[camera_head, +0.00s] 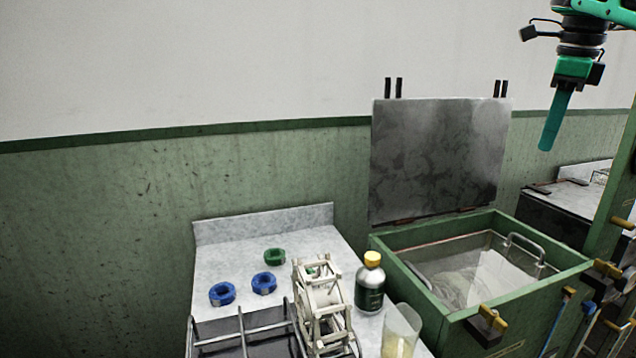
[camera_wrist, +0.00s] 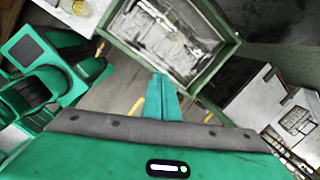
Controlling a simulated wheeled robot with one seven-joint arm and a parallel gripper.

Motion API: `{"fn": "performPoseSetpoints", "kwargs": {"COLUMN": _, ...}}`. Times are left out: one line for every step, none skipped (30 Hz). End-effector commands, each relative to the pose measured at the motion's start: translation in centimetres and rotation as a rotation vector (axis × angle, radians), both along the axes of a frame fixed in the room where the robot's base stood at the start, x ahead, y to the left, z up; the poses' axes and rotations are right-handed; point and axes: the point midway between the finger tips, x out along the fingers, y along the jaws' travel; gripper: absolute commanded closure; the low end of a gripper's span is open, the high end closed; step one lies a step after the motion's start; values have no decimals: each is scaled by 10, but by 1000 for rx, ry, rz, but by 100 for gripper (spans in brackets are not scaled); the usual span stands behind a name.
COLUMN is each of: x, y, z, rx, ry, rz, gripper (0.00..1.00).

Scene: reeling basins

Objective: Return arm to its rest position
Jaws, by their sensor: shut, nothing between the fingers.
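My gripper (camera_head: 549,136) hangs at the upper right of the head view, pointing down, with its teal fingers shut together and nothing between them. It is raised well above the green basin and the dark counter behind it, touching nothing. In the wrist view the shut fingers (camera_wrist: 163,86) show at the centre, in front of the basin's near edge. My arm enters from the top right corner of the head view; the rest of it is out of frame there.
A green basin (camera_head: 556,265) with its grey lid (camera_head: 436,160) raised stands at right. Left of it, a pale counter (camera_head: 215,255) bears blue rings (camera_head: 222,294), a green ring (camera_head: 275,257), a white reel (camera_head: 320,300), a dark bottle (camera_head: 370,283) and a clear beaker (camera_head: 400,330).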

Motion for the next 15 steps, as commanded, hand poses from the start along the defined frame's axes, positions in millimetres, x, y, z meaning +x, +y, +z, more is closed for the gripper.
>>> {"fn": "performPoseSetpoints", "kwargs": {"x": -16, "y": -5, "z": -13, "rx": -27, "ry": 23, "rz": 74, "gripper": 100}}
{"fn": "performPoseSetpoints", "kwargs": {"x": -25, "y": -9, "z": -21, "rx": -43, "ry": 37, "rz": 128, "gripper": 100}}
{"fn": "performPoseSetpoints", "kwargs": {"x": -37, "y": -13, "z": -34, "rx": -63, "ry": 56, "rz": 201, "gripper": 100}}
{"fn": "performPoseSetpoints", "kwargs": {"x": -46, "y": -16, "z": -42, "rx": -79, "ry": 69, "rz": 258, "gripper": 100}}
{"fn": "performPoseSetpoints", "kwargs": {"x": -56, "y": -19, "z": -52, "rx": -91, "ry": 85, "rz": 313, "gripper": 100}}
{"fn": "performPoseSetpoints", "kwargs": {"x": -68, "y": -21, "z": -64, "rx": -107, "ry": 103, "rz": 390, "gripper": 100}}
{"fn": "performPoseSetpoints", "kwargs": {"x": -78, "y": -23, "z": -74, "rx": -117, "ry": 116, "rz": 445, "gripper": 100}}
{"fn": "performPoseSetpoints", "kwargs": {"x": -87, "y": -25, "z": -83, "rx": -125, "ry": 129, "rz": 505, "gripper": 100}}
{"fn": "performPoseSetpoints", "kwargs": {"x": -101, "y": -26, "z": -97, "rx": -136, "ry": 145, "rz": 581, "gripper": 100}}
{"fn": "performPoseSetpoints", "kwargs": {"x": -111, "y": -27, "z": -107, "rx": -141, "ry": 156, "rz": 641, "gripper": 100}}
{"fn": "performPoseSetpoints", "kwargs": {"x": -121, "y": -27, "z": -118, "rx": -146, "ry": 167, "rz": 700, "gripper": 100}}
{"fn": "performPoseSetpoints", "kwargs": {"x": -134, "y": -27, "z": -132, "rx": -151, "ry": 178, "rz": 778, "gripper": 100}}
{"fn": "performPoseSetpoints", "kwargs": {"x": -145, "y": -27, "z": -143, "rx": -152, "ry": 188, "rz": 837, "gripper": 100}}
{"fn": "performPoseSetpoints", "kwargs": {"x": -155, "y": -26, "z": -154, "rx": -154, "ry": 195, "rz": 897, "gripper": 100}}
{"fn": "performPoseSetpoints", "kwargs": {"x": -169, "y": -24, "z": -169, "rx": -155, "ry": 203, "rz": 977, "gripper": 100}}
